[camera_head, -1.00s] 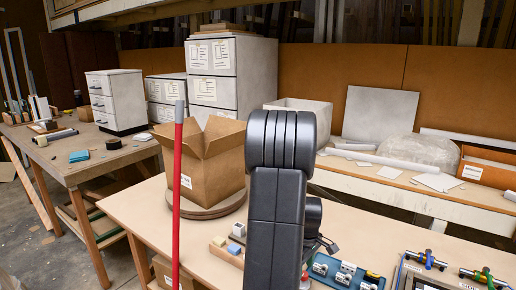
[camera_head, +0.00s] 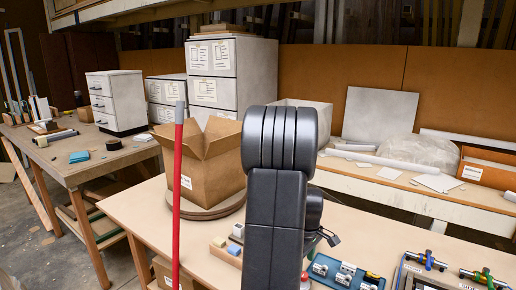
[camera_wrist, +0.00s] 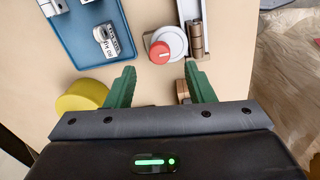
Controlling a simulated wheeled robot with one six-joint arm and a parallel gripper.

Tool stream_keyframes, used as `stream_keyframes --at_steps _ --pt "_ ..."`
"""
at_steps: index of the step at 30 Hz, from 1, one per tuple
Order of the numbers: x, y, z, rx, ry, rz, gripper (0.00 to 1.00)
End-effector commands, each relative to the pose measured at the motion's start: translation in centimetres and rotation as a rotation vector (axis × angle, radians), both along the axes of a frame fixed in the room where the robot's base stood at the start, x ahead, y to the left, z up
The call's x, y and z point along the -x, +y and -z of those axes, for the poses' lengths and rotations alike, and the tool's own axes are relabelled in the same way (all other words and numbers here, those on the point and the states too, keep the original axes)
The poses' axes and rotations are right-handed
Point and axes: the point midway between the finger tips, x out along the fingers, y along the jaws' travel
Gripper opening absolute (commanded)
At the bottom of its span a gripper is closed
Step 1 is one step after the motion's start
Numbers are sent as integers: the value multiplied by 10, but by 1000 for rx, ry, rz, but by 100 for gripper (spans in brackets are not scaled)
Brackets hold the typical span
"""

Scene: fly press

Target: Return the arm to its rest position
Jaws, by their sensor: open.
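My arm (camera_head: 275,210) stands up in the middle of the head view, its dark links folded over a rounded joint in front of the table. My gripper (camera_wrist: 161,82) shows in the wrist view with its two green fingers apart and nothing between them. The fingers are over the beige tabletop, just short of a red button on a round grey base (camera_wrist: 168,44). In the head view my arm's own links hide the fingers.
A blue tray (camera_wrist: 75,40) with small white parts and a yellow round thing (camera_wrist: 82,97) lie near the gripper. An open cardboard box (camera_head: 210,165) stands left of my arm, behind an upright red pole (camera_head: 177,200). Bare tabletop (camera_head: 385,232) shows to the right.

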Motion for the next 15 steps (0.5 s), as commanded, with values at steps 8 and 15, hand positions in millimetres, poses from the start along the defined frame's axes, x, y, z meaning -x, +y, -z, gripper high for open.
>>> stream_keyframes --at_steps 8,15 --pt "0 -1 57 -1 6 0 49" --pt "-2 -1 53 0 0 186 49"
